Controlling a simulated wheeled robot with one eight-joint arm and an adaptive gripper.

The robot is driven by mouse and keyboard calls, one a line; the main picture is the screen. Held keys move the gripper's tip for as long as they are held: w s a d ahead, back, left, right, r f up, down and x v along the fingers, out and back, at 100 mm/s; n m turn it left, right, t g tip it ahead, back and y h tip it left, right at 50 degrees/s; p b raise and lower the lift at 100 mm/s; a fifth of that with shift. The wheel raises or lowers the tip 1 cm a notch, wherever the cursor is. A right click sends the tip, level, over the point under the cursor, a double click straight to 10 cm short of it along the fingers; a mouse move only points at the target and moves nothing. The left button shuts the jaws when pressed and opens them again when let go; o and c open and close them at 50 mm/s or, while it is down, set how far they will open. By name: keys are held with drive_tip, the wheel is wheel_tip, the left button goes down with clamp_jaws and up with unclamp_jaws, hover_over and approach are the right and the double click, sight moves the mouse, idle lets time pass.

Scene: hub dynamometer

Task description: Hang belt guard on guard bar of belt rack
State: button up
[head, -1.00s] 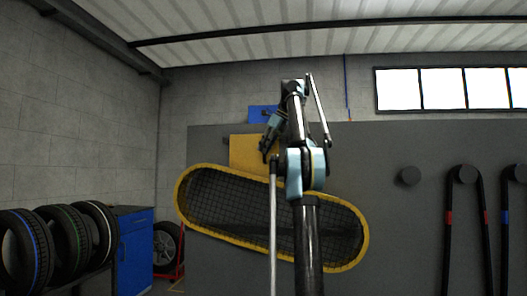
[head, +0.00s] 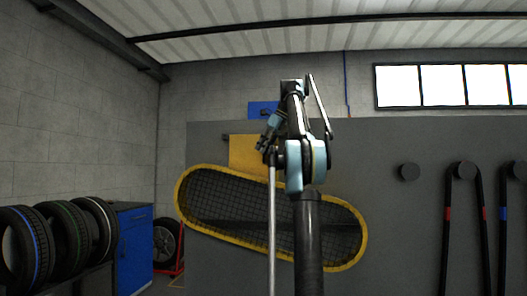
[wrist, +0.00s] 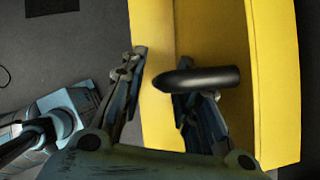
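The belt guard (head: 187,215) is a long yellow rounded frame with dark mesh, tilted down to the right in front of the grey rack panel in the head view. A yellow plate (head: 243,152) shows above it. My gripper (head: 268,148) is at this plate. In the wrist view, my gripper's fingers (wrist: 158,88) stand on either side of a yellow strip of the guard (wrist: 157,40) and appear closed on it. A dark bar with a tapered tip, seemingly the guard bar (wrist: 205,78), crosses over the yellow guard beside the right finger. Whether it bears the guard, I cannot tell.
The grey rack panel (head: 400,245) fills the right, with a round peg (head: 409,172) and belts (head: 447,230) hanging from other pegs. Tires (head: 70,240) and a blue cabinet (head: 134,245) stand at left. My arm hides part of the guard.

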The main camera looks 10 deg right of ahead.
idle(0.4)
drive_tip(key=s+d+r, duration=0.4)
drive_tip(key=s+d, duration=0.3)
drive_tip(key=d, duration=0.5)
drive_tip(key=shift+d, duration=0.3)
idle(0.5)
drive_tip(key=s+a+f+n+h, duration=0.1)
drive_tip(key=s+a+f+n, duration=0.45)
drive_tip(key=f, duration=0.85)
drive_tip(key=s+a+f+n+g+h, duration=0.1)
drive_tip(key=s+a+f+n+h, duration=0.15)
drive_tip(key=s+f+n, duration=0.75)
drive_tip(key=s+a+f+n+h, duration=0.1)
drive_tip(key=s+a+f+n, duration=0.6)
drive_tip(key=f, duration=1.2)
drive_tip(key=s+d+f+n, duration=0.1)
drive_tip(key=s+f, duration=0.6)
drive_tip(key=f, duration=0.4)
drive_tip(key=s+d+f+n, duration=0.1)
drive_tip(key=s+f+n, duration=0.1)
drive_tip(key=s+f, duration=0.5)
wheel_tip(320, 180, down, 5)
drive_tip(key=shift+s+d+r+h, duration=0.1)
drive_tip(key=shift+s+d+h, duration=0.1)
drive_tip(key=shift+s+h, duration=0.25)
